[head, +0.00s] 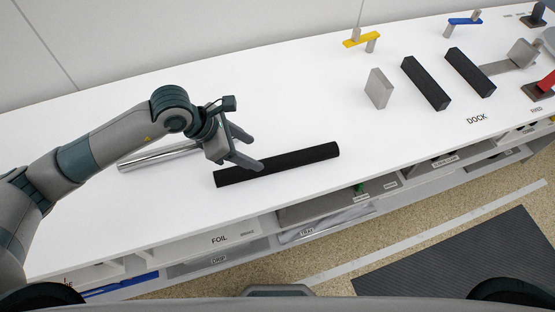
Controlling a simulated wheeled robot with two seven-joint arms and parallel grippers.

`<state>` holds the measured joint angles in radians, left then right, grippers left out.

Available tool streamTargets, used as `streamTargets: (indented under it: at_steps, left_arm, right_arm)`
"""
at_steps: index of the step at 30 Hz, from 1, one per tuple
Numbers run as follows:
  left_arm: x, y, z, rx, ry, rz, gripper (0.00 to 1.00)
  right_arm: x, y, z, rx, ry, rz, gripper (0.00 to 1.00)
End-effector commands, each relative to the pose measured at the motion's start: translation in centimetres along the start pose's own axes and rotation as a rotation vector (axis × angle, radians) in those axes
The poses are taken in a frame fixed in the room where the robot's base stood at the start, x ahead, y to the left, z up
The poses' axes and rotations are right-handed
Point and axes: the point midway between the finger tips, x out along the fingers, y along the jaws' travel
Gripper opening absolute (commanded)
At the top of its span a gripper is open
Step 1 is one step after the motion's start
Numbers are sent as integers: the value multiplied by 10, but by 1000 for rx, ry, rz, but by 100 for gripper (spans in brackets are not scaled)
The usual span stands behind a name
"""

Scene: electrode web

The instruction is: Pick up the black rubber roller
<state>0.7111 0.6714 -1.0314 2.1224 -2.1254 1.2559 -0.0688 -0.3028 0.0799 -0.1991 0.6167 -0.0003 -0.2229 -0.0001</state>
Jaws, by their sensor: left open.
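The black rubber roller (300,158) lies on the white bench top near its front edge, slanting slightly up to the right. My left gripper (250,152) is open and empty at the roller's left half. One finger overlaps the roller in the picture and the other shows behind it. I cannot tell whether a finger touches the roller. My right gripper is not in view.
A shiny metal roller (150,158) lies behind my left gripper, partly hidden by my arm. Two black blocks (426,83) and a grey block (379,89) stand to the right. A yellow piece (361,39) is at the back. Labelled shelves (215,254) sit below the front edge.

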Motion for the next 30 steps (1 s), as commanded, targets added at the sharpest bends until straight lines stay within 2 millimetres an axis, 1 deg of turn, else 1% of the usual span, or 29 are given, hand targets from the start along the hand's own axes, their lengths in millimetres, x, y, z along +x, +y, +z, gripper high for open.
streamTargets:
  at_steps: [1,6,10,14,23,26,30]
  left_arm:
    - [7,-1,1,-2,2,-2,57]
    - [36,-1,2,-1,1,-1,57]
    - [50,0,1,-2,0,0,57]
    - [56,0,0,0,0,1,57]
    - [57,0,0,0,0,1,57]
    - [59,0,2,0,1,0,57]
    - [68,0,5,-1,1,-1,57]
  right_arm:
    - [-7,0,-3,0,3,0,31]
    - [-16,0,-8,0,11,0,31]
    - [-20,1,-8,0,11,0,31]
    - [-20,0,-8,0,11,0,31]
    - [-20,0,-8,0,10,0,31]
    - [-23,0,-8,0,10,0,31]
    - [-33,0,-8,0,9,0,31]
